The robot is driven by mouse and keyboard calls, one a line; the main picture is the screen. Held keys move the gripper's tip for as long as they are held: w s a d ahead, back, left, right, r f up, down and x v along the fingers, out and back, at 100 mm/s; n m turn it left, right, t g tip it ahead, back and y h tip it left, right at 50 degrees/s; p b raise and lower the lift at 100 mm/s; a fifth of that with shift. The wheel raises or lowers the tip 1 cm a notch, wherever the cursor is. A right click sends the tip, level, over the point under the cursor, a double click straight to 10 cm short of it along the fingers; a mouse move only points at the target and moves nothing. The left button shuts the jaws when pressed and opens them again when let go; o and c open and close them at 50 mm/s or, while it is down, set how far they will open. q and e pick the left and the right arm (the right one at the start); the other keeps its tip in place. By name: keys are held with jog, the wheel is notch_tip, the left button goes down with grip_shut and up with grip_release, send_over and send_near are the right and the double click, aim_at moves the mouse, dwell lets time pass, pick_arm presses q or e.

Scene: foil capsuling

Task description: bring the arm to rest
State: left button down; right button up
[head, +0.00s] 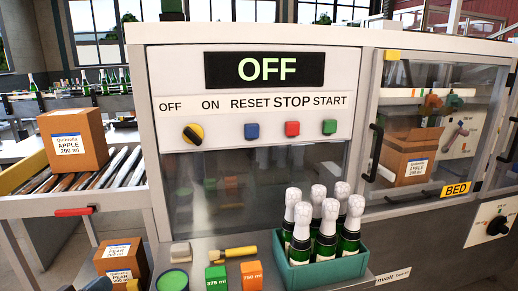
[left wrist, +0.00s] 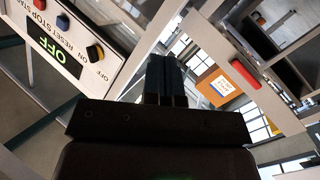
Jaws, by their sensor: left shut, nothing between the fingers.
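My left gripper (left wrist: 166,78) shows in the left wrist view with its two dark fingers together and nothing between them. It is clear of the panel and box seen around it. In the head view only a small dark part, which seems to be mine, shows at the bottom left edge, in front of the pear boxes. The control panel (head: 255,118) reads OFF on its display (head: 264,70). Its black and yellow knob (head: 193,134) and its blue, red and green buttons sit below. My right gripper is in neither view.
A teal crate (head: 330,272) of foil-topped bottles stands on the ledge, beside green and orange blocks and a yellow-handled tool (head: 234,253). An apple carton (head: 74,139) sits on the roller conveyor at left, with pear boxes (head: 119,259) below. A clear-doored cabinet (head: 440,120) is at right.

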pick_arm(q)
jog(key=s+d+f+m+g+y+p, duration=0.1)
jog(key=s+d+f+g+y, duration=0.1)
jog(key=s+f, duration=0.8)
jog(key=s+d+f+m+g+y+p, duration=0.1)
jog(key=s+d+f, duration=0.4)
jog(key=s+f, duration=0.5)
jog(key=shift+s+m+g+y+p, duration=0.3)
jog(key=shift+s+m+g+y, duration=0.3)
jog(key=shift+s+g, duration=0.55)
